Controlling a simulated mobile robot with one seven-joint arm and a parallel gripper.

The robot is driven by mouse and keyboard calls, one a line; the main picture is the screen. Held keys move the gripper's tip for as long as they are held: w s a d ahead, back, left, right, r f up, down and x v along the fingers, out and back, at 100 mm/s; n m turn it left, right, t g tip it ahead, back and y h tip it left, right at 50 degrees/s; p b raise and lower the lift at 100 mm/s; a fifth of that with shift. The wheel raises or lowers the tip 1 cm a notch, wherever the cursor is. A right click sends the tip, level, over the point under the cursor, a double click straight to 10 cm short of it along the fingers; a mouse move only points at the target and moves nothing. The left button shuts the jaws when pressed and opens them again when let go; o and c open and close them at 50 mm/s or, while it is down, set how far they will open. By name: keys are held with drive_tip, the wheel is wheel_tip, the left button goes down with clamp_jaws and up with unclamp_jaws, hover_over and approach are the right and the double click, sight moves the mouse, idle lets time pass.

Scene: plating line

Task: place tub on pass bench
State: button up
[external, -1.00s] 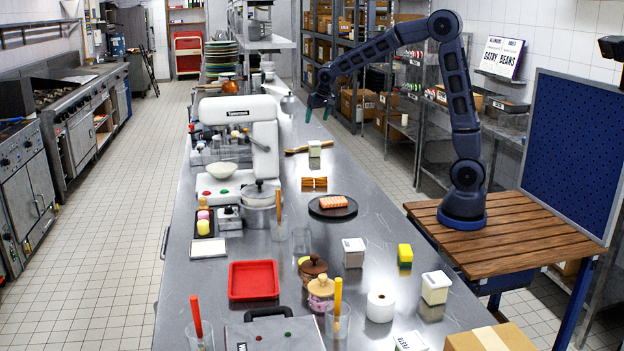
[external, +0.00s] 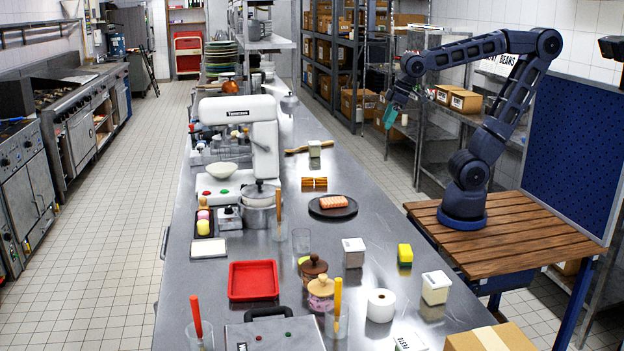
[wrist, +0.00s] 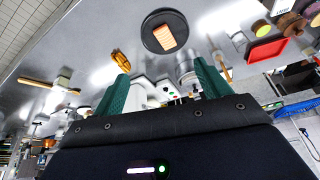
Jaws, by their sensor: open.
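Several white-lidded tubs stand on the long steel bench (external: 350,205); I cannot tell which is the task's tub. One tub (external: 314,149) stands beside a brown stick, one (external: 354,253) right of the middle, one (external: 435,288) near the right edge, and a partly cut-off one (external: 410,341) at the front. A small tub (wrist: 63,80) also shows at left in the wrist view. My gripper (external: 391,115) is open and empty, high up and right of the bench's far part in the external view. Its green fingers (wrist: 162,84) are apart with nothing between them.
Shelving (external: 415,150) stands behind my gripper.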

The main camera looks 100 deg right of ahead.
drive_tip(key=s+a+f+n+y, duration=0.1)
drive_tip(key=s+a+f+n, duration=0.1)
drive_tip(key=s+a, duration=0.4)
drive_tip(key=shift+s+f+n, duration=0.25)
drive_tip(key=shift+s+n, duration=0.25)
drive_tip(key=shift+s, duration=0.5)
